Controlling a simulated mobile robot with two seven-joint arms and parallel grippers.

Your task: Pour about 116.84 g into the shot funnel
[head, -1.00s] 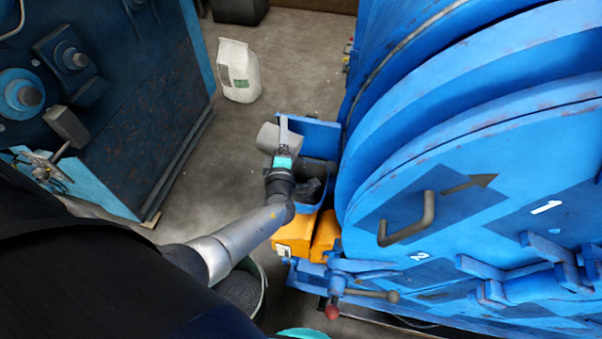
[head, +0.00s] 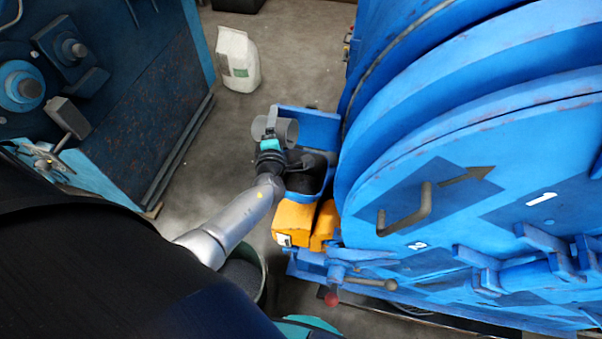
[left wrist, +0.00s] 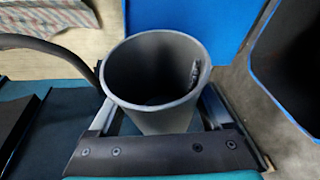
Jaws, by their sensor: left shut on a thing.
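My left gripper (head: 268,138) is shut on a grey cup (head: 288,132), held at the left side of a blue open-topped hopper (head: 313,125), which looks like the shot funnel, on the blaster. In the left wrist view the cup (left wrist: 160,118) sits between the two fingers, its mouth facing the camera. A small dark speckled patch shows on its inner right wall; the bottom is dark, so I cannot tell how much it holds. A blue-rimmed dark opening (left wrist: 262,82) lies to its right. My right gripper is not in view.
The large blue drum blaster (head: 450,150) fills the right side. Orange blocks (head: 294,222) sit below the hopper. A bucket (head: 263,285), partly hidden by my arm, stands on the floor. A white bag (head: 238,60) stands behind on open floor. A blue machine (head: 150,110) is left.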

